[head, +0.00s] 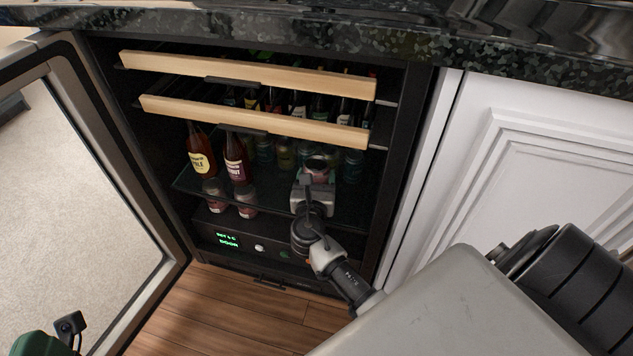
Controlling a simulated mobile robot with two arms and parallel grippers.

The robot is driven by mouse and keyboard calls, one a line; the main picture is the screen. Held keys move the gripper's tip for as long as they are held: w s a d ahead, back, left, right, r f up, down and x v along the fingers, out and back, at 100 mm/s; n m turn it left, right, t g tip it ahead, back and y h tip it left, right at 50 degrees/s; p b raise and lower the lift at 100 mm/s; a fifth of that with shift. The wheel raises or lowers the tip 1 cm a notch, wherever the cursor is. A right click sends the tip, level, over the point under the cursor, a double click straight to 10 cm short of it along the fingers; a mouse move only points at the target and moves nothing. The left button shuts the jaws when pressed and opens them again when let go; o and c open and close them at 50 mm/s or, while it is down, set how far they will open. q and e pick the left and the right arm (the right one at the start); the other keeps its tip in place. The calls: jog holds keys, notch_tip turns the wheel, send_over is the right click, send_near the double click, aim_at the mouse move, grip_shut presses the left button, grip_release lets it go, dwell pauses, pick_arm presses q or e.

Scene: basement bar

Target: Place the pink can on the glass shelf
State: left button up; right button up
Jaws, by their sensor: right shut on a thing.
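My right gripper (314,182) reaches into the open drinks fridge, over the front right of the glass shelf (275,207). It is shut on the pink can (318,163), of which only a small pinkish part shows beyond the gripper. The gripper hides most of the can, and I cannot tell whether its base touches the glass. My left gripper is not in view.
Bottles (201,155) stand left on the glass shelf, with more behind. Jars or cans (246,205) show below the glass. Two wood-fronted racks (250,122) hang above. The open glass door (80,160) bounds the left, a white cabinet (540,170) the right.

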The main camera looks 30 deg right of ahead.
jog(key=shift+w+d+f, duration=0.1)
jog(key=shift+f, duration=0.15)
jog(key=o, duration=1.1)
